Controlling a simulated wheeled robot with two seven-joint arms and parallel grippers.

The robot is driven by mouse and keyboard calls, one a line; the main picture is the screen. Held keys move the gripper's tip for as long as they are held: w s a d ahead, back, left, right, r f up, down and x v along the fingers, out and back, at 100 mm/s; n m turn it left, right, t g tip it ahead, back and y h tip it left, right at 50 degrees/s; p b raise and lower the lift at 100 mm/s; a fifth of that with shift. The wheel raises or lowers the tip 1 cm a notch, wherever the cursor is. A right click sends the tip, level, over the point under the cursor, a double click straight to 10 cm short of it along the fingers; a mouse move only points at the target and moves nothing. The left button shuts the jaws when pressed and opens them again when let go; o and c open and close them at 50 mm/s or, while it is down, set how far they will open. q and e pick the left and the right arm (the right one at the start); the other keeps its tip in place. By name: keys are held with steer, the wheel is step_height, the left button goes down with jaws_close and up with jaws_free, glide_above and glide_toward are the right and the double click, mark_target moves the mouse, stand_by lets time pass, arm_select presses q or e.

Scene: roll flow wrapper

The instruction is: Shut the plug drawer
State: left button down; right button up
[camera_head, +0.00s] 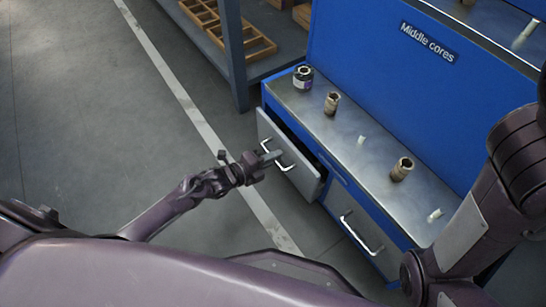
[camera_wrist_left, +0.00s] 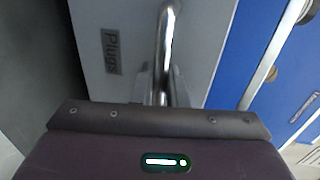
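The plug drawer (camera_head: 289,157) has a grey front and stands part-way out of the blue cabinet, with its dark inside showing behind the front. In the left wrist view its front (camera_wrist_left: 205,35) bears the label "Plugs" (camera_wrist_left: 111,51). Its bar handle (camera_head: 282,163) is bright metal and also shows in the left wrist view (camera_wrist_left: 164,38). My left gripper (camera_head: 269,157) is at this handle, its fingertips (camera_wrist_left: 164,88) close together around the bar. The palm hides the lower part of the grip. My right arm (camera_head: 500,180) shows at the right; its gripper is out of view.
A second drawer (camera_head: 358,225) with a handle sits flush to the right. The metal worktop (camera_head: 320,118) above carries several cores and small white pieces. A dark shelf (camera_head: 235,55) with wooden trays stands at the upper left. The floor at left is clear.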

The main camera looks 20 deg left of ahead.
mark_target(284, 151)
arm_select(q)
steer(key=x, duration=0.2)
steer(key=r+b+x, duration=0.1)
steer(key=x, duration=0.1)
steer(key=shift+w, duration=0.1)
steer(key=c, duration=1.9)
jaws_free()
steer(key=o, duration=0.4)
steer(key=shift+d, duration=0.15)
steer(key=shift+c, duration=0.2)
